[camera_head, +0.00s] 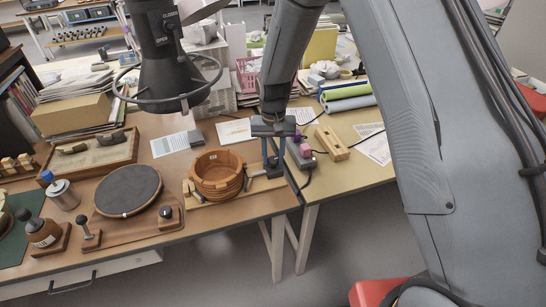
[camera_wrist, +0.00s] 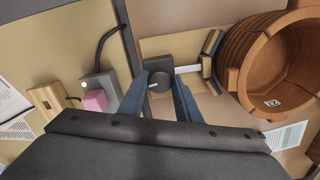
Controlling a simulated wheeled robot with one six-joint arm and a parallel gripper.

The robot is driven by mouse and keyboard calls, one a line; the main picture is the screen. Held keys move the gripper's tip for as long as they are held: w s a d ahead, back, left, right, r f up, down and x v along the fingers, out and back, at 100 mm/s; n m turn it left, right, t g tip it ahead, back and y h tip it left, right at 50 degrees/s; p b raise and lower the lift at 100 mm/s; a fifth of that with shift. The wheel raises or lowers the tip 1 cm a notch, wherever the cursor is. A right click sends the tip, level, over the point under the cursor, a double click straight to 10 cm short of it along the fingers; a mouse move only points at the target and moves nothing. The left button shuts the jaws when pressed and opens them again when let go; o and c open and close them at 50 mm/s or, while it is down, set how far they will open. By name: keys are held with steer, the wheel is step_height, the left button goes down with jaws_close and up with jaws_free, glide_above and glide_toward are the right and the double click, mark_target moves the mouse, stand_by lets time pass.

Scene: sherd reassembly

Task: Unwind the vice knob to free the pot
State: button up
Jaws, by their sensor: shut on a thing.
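The brown ribbed pot (camera_head: 218,180) sits upright in the wooden vice (camera_head: 252,187) near the table's front edge. In the wrist view the pot (camera_wrist: 236,62) fills the right side, with a small white label inside. A padded vice jaw (camera_wrist: 209,62) stands close beside its wall; I cannot tell whether they touch. A pale screw rod (camera_wrist: 187,69) runs from the jaw to the dark vice knob (camera_wrist: 157,76). My gripper (camera_head: 273,172) points down at the vice's right end. Its blue fingers are shut on the knob, one on each side.
A round dark turntable (camera_head: 128,189) lies left of the vice. A ring-shaped rim (camera_head: 168,98) on a black lamp-like body hangs above the table. A grey box with a pink top (camera_wrist: 96,98) and a wooden block (camera_head: 331,143) lie right of the knob, by a cable.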

steer(key=n, duration=0.4)
steer(key=shift+w+n+b, duration=0.1)
steer(key=shift+n+b, duration=0.2)
steer(key=shift+b, duration=0.05)
steer(key=n, duration=0.3)
steer(key=shift+n, duration=0.4)
steer(key=n+b, duration=0.1)
steer(key=n, duration=0.3)
steer(key=shift+d, duration=0.1)
steer(key=shift+w+r+n, duration=0.1)
steer(key=shift+n, duration=1.9)
steer(key=o, duration=1.1)
steer(key=shift+c, duration=0.2)
